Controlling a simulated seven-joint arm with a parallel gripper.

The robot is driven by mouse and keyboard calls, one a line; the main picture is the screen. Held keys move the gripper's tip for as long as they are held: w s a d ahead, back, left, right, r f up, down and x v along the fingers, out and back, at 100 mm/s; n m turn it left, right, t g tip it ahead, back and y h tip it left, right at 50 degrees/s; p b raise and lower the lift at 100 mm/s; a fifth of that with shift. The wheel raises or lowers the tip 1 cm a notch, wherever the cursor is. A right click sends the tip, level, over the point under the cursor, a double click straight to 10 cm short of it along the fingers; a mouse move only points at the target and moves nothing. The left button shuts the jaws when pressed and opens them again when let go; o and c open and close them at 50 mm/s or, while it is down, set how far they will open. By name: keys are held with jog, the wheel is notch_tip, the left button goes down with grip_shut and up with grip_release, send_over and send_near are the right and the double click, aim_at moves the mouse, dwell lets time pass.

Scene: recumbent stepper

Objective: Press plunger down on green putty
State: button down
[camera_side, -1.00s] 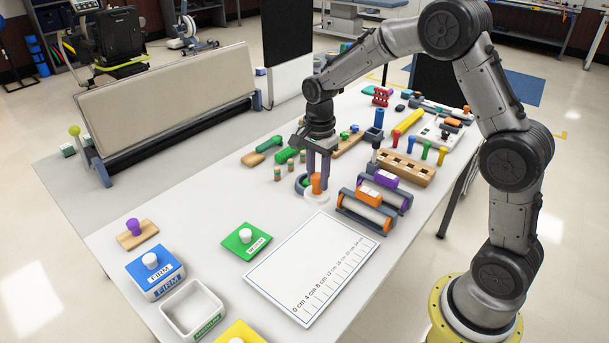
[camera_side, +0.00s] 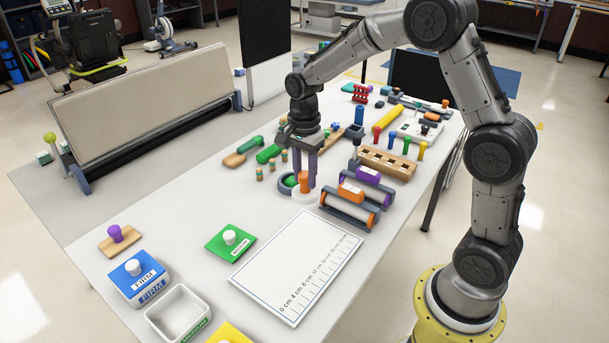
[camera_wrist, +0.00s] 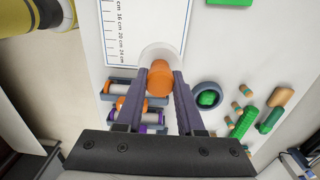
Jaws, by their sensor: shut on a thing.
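My gripper (camera_side: 304,185) points straight down over the table, its two purple-grey fingers shut on the plunger. The plunger has an orange handle (camera_wrist: 160,78) and a pale round base, whose edge shows around the handle in the wrist view. In the side view the orange handle (camera_side: 304,178) sits between the fingertips. The green putty (camera_wrist: 208,98) lies in a dark ring-shaped dish, just right of the plunger in the wrist view. The side view shows the dish (camera_side: 287,187) close left of the plunger, partly hidden. I cannot tell whether the plunger base touches the table.
Orange and purple rollers on dark frames (camera_side: 350,205) stand close right of the plunger. Small striped pegs (camera_side: 260,173) and green rollers (camera_side: 268,154) lie to its left. A white ruled sheet (camera_side: 297,265) lies in front. A peg board (camera_side: 387,163) stands behind right.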

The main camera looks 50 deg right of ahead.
jog(key=w+d, duration=1)
jog(key=w, duration=0.4)
jog(key=w+d+f, duration=0.1)
jog(key=d+f, duration=0.3)
jog(key=f, duration=0.3)
jog(key=shift+f, duration=0.4)
jog(key=shift+f, duration=1.8)
dwell(1.6)
